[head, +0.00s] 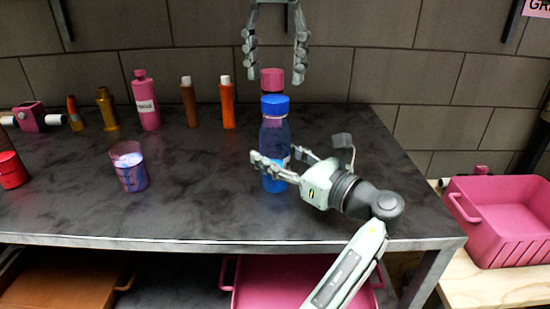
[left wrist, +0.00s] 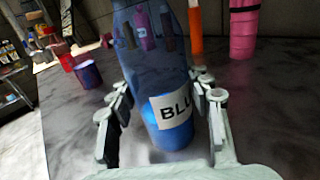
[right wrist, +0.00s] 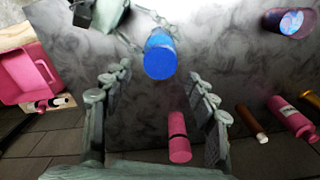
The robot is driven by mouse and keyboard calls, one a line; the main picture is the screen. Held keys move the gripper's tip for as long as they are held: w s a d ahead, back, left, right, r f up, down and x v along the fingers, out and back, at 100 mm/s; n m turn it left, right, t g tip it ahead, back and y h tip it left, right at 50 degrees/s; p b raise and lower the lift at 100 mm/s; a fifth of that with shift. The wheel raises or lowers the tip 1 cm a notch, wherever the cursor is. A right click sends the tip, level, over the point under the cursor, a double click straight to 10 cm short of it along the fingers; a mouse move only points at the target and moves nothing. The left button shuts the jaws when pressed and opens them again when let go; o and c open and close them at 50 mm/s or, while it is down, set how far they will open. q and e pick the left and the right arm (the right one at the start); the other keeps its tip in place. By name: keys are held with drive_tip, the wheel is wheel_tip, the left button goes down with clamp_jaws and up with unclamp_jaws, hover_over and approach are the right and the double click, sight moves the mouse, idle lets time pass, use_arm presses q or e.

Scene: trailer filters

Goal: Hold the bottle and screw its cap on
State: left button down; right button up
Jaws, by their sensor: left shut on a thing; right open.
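The blue see-through bottle (head: 275,138) stands upright on the dark table, with a blue cap (head: 275,105) on top. I cannot tell how tight the cap is. My left gripper (head: 278,162) is shut around the bottle's lower part. The left wrist view shows the bottle (left wrist: 160,55) between the fingers, its "BLU" label facing the camera and its top out of frame. My right gripper (head: 274,80) is open and empty, pointing down, above and apart from the cap. In the right wrist view the cap (right wrist: 160,58) lies beyond the fingertips.
A pink bottle (head: 272,78) stands close behind the blue one. Orange (head: 227,104), brown (head: 189,104) and pink (head: 146,104) bottles stand along the back. A purple-blue cup (head: 131,174) is at left. A pink crate (head: 505,218) is at right. The table's front middle is clear.

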sight(275, 98)
wheel_tip(275, 98, down, 5)
drive_tip(key=shift+r, duration=0.1)
idle(0.3)
